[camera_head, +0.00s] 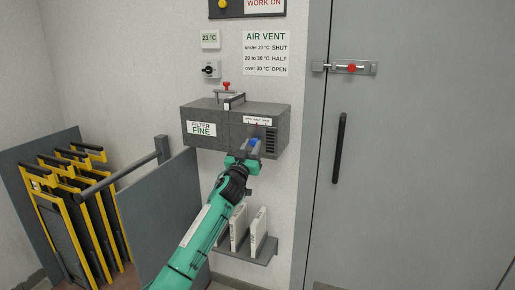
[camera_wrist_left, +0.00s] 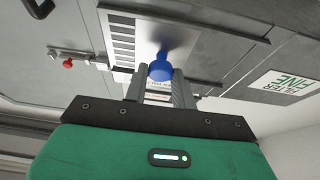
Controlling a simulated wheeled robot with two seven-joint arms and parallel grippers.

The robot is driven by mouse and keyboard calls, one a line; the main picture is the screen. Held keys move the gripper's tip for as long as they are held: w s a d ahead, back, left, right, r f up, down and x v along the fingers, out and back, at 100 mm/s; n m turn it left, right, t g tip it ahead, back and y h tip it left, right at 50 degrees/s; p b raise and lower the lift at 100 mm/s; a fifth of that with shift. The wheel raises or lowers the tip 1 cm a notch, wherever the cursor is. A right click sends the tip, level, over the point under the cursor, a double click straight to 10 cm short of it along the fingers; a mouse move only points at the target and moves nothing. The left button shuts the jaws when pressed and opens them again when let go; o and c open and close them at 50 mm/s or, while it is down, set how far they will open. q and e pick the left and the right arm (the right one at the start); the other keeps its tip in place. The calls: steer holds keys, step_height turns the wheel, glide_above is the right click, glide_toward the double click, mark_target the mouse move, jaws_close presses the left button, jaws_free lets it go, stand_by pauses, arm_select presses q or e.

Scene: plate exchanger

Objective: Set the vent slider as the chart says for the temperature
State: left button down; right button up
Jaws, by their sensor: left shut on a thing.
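The vent slider's blue knob (camera_head: 254,142) is on the front of the grey filter box (camera_head: 225,112), beside the dark vent slots (camera_head: 270,142). My left gripper (camera_head: 248,153) is shut on the knob from below; the knob also shows between its fingertips in the left wrist view (camera_wrist_left: 160,69). A small scale label (camera_head: 257,121) with a red mark sits above the knob; its words are too small to read surely. The temperature display (camera_head: 210,39) reads 23 °C. The air vent chart (camera_head: 265,53) says under 20 °C SHUT, 20 to 30 °C HALF, over 30 °C OPEN. My right gripper is out of view.
A red-knobbed latch (camera_head: 227,86) is on top of the box. A rotary switch (camera_head: 210,69) is above it. A shelf (camera_head: 245,252) with white panels is below. Yellow-framed racks (camera_head: 70,205) stand left. A grey door (camera_head: 420,150) with a bolt is right.

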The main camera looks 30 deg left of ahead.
arm_select(q)
steer(key=c, duration=1.1)
jaws_free()
steer(key=shift+d, duration=0.1)
steer(key=shift+c, duration=0.2)
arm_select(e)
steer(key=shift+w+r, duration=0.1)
arm_select(q)
steer(key=shift+s+f, duration=0.15)
steer(key=b+v, duration=0.1)
steer(key=v, duration=1.2)
steer(key=shift+s, duration=0.25)
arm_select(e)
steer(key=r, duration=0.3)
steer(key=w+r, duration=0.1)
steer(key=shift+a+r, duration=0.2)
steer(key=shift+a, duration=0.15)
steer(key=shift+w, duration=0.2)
